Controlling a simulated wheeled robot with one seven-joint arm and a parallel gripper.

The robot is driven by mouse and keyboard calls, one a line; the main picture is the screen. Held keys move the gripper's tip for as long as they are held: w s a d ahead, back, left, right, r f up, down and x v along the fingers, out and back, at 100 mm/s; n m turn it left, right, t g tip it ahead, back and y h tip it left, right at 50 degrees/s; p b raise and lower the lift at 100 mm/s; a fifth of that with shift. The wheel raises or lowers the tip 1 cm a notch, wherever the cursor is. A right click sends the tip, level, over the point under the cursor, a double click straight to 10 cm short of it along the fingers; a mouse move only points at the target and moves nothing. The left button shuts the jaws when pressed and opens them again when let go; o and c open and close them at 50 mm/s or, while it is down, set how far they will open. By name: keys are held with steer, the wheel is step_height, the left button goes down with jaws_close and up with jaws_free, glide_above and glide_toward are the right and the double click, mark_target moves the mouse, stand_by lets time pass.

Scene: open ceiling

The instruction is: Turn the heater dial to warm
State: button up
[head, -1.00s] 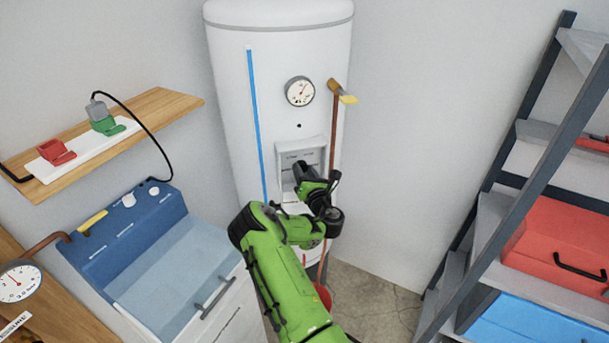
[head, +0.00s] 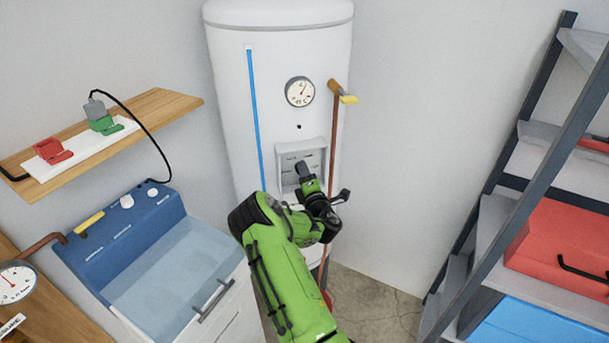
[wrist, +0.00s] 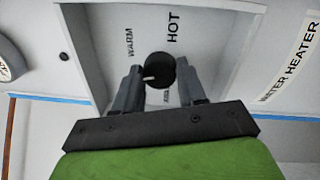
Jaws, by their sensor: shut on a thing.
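The heater dial (wrist: 160,70) is a round black knob with a white pointer mark, in the recessed panel (head: 287,150) on the front of the water heater (head: 225,90). In the wrist view the mark points left and slightly down, below the WARM label (wrist: 130,42); HOT (wrist: 173,27) is above the dial, and a small label below it is partly hidden. My gripper (wrist: 160,78) has its two fingers on either side of the dial, shut on it. In the head view my gripper (head: 304,174) reaches into the panel and hides the dial.

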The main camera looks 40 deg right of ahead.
steer(key=m, duration=0.9)
steer(key=shift+f+m+h, duration=0.1)
steer(key=shift+m+h, duration=0.2)
steer(key=shift+m, duration=0.1)
steer(key=shift+g, duration=0.4)
steer(key=o, duration=1.1)
steer(key=shift+c, duration=0.2)
steer(key=b+v, duration=0.3)
steer(key=v, duration=1.3)
